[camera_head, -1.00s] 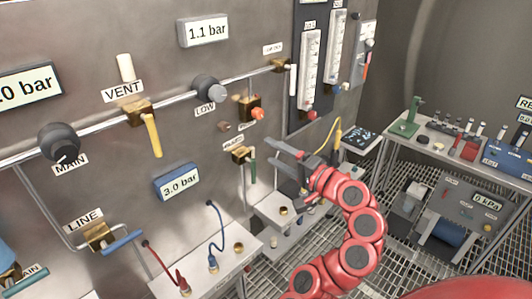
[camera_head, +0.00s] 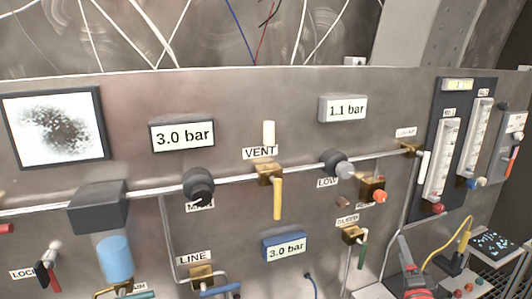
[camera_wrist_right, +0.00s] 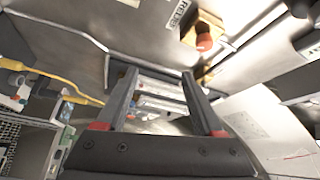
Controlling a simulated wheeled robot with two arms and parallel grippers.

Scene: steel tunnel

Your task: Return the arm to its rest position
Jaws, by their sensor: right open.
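My right gripper (camera_head: 406,268) shows at the bottom edge of the head view, right of centre, in front of the panel's lower part. Most of its arm is below the picture. In the right wrist view its two dark fingers (camera_wrist_right: 160,85) stand apart with red parts near their bases. Nothing is held between them; the background shows through the gap. The fingers look clear of the panel, but the exact distance cannot be told. My left arm and gripper are not in view.
A steel panel (camera_head: 330,230) spans the head view. Protruding from it are a yellow vent handle (camera_head: 277,199), a main knob (camera_head: 198,185), a green bleed handle (camera_head: 362,256) and flowmeters (camera_head: 440,160). A yellow cable (camera_head: 447,254) runs close to the right gripper.

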